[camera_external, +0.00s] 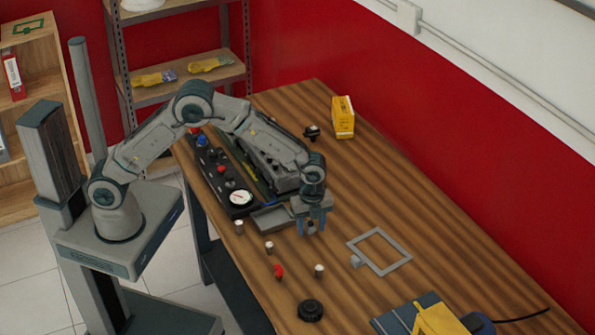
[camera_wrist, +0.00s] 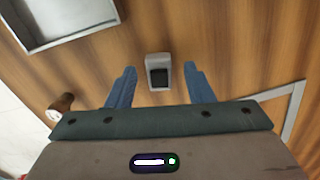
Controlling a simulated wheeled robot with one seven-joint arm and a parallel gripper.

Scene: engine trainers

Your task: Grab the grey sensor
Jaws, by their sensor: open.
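The grey sensor (camera_wrist: 151,64), a small grey block with a dark face, lies on the wooden table in the wrist view. It sits just beyond and between the two blue fingertips of my gripper (camera_wrist: 159,76), with a visible gap on each side. My gripper (camera_external: 311,229) is open and points down over the middle of the table in the external view. The fingers mostly hide the sensor there, and only a dark bit shows between them. I cannot tell the height of the fingertips above the table.
A grey tray (camera_external: 266,222) lies just left of my gripper, beside a black control panel (camera_external: 240,208). A flat grey frame (camera_external: 408,262) lies to the right. Small pegs (camera_external: 269,247), a red piece (camera_external: 279,271) and a black knob (camera_external: 310,311) stand nearer the front.

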